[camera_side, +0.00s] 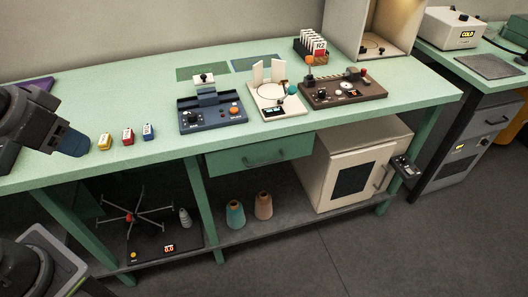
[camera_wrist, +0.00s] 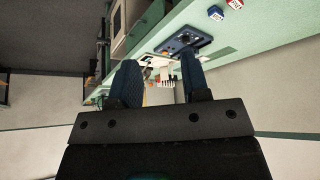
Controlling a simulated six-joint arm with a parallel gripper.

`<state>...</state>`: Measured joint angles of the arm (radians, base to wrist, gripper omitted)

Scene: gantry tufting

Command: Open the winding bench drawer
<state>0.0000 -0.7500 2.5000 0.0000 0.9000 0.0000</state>
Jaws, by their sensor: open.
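The winding bench (camera_side: 290,135) has a pale green top. Its green drawer (camera_side: 235,160) sits under the front edge, right of the middle leg, and looks shut. A dark bar handle (camera_side: 265,162) is on the drawer front. My gripper (camera_side: 78,147) is at the far left in the side view, near the bench top's left part and well apart from the drawer. In the wrist view my gripper (camera_wrist: 160,82) shows two dark blue fingers spread apart with nothing held between them.
Small yellow, red and blue blocks (camera_side: 127,136) lie right of my gripper. A blue device (camera_side: 212,115), a cream device (camera_side: 275,100) and a brown panel (camera_side: 343,90) stand on the top. A cream cabinet (camera_side: 325,165) stands right of the drawer; two cones (camera_side: 236,214) stand below. The floor in front is clear.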

